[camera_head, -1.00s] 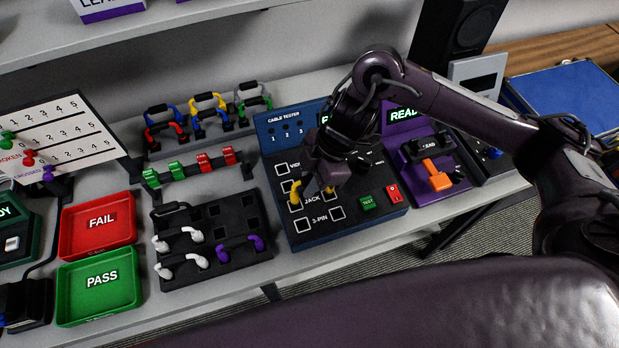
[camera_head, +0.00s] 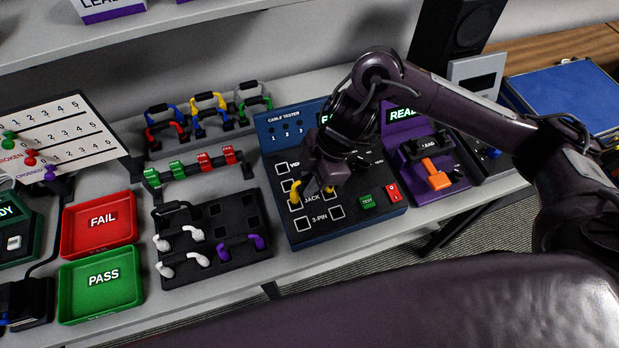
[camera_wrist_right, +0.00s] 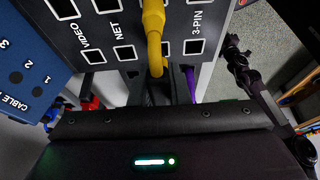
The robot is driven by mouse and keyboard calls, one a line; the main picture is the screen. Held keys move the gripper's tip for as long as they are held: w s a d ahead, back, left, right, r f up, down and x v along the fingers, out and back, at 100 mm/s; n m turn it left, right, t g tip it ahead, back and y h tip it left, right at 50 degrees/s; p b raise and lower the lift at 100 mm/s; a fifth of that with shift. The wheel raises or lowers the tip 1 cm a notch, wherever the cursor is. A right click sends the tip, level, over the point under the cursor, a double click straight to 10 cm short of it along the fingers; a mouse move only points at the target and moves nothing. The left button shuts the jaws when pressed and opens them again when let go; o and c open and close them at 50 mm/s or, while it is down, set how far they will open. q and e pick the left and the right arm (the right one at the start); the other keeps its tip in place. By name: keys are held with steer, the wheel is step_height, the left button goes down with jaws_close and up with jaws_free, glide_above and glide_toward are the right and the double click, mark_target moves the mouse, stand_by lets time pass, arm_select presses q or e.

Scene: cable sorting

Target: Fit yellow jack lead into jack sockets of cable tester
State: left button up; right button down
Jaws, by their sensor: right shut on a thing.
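The yellow jack lead (camera_head: 295,191) is at the jack row of the cable tester (camera_head: 302,237), with one end on each side of the JACK label. My right gripper (camera_head: 325,183) is shut on the lead from above and hides its middle. In the right wrist view the yellow lead (camera_wrist_right: 154,40) runs up from my fingers (camera_wrist_right: 150,88), over the panel between the NET and 3-PIN sockets. I cannot tell how deep its plugs sit in the sockets. My left gripper is not in view.
A black holder (camera_head: 222,270) with white and purple leads stands left of the tester. Red FAIL (camera_head: 98,248) and green PASS (camera_head: 75,311) trays are further left. A rack of coloured leads (camera_head: 203,130) is behind. A purple unit (camera_head: 458,196) stands right of the tester.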

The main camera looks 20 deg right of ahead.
steer(key=shift+p, duration=0.3)
steer(key=shift+f, duration=0.45)
stand_by(0.7)
steer(key=shift+f, duration=0.4)
stand_by(1.1)
steer(key=c, duration=0.7)
jaws_free()
steer(key=shift+r, duration=0.1)
step_height(320, 180, up, 8)
steer(key=p, duration=0.8)
steer(key=shift+f, duration=0.2)
